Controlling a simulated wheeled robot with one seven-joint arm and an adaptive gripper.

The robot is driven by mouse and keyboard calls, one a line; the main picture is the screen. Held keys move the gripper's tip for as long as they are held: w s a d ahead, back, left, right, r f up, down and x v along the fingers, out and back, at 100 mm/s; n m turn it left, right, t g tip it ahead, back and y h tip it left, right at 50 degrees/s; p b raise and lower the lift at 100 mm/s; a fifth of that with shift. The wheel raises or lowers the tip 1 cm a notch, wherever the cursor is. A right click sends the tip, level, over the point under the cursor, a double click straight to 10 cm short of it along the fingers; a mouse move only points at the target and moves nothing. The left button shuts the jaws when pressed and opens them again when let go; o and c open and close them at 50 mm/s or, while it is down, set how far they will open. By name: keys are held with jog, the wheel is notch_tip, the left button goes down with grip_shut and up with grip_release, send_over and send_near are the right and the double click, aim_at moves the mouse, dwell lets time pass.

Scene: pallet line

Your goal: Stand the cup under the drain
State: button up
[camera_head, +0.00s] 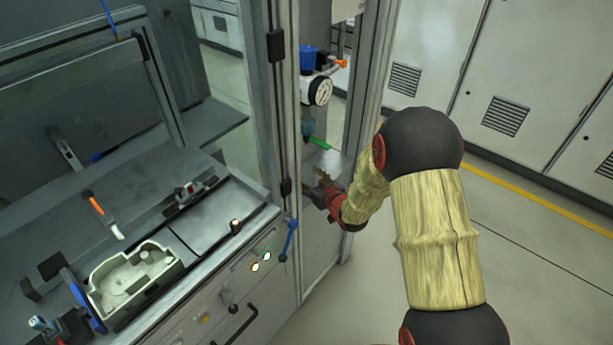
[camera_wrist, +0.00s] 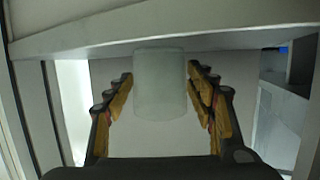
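A pale, translucent cup (camera_wrist: 160,90) stands upright in the picture between my fingers in the wrist view. My gripper (camera_wrist: 160,72) has its fingertips against both sides of the cup, with wider gaps nearer the palm. In the head view my gripper (camera_head: 325,183) reaches into the narrow framed bay, low and in front of its shelf. The cup cannot be made out there. Above hangs a regulator with a white gauge (camera_head: 319,91), a bluish bowl (camera_head: 308,127) and a green piece (camera_head: 320,143) below it. The drain opening itself is too small to tell.
Frame posts (camera_head: 366,85) stand on both sides of the bay, close to my arm. A pale beam (camera_wrist: 220,38) crosses the top of the wrist view. At left is a bench with a grey casting (camera_head: 135,277) and an orange-handled tool (camera_head: 97,208). The floor at right is clear.

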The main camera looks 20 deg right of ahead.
jog(key=shift+o, duration=0.6)
jog(key=shift+r, duration=0.1)
jog(key=shift+s+r, duration=0.1)
jog(key=shift+r, duration=0.1)
jog(key=p+v, duration=0.4)
jog(key=v, duration=0.8)
jog(key=s+d+r+m+g+h, duration=0.1)
jog(key=s+d+r+g+h, duration=0.15)
jog(key=r, duration=0.45)
jog(key=s+d+r+m+g+h, duration=0.15)
jog(key=s+r, duration=0.25)
jog(key=r, duration=0.4)
jog(key=s+a+r+g, duration=0.1)
jog(key=s+a+r, duration=0.1)
jog(key=s, duration=0.5)
jog(key=s+a+r+g, duration=0.2)
jog(key=s, duration=0.6)
jog(key=s+a+r+g, duration=0.1)
jog(key=s+a+r, duration=0.1)
jog(key=s, duration=0.6)
jog(key=shift+a+r+g, duration=0.2)
jog(key=shift+a+g, duration=0.1)
jog(key=shift+a, duration=0.1)
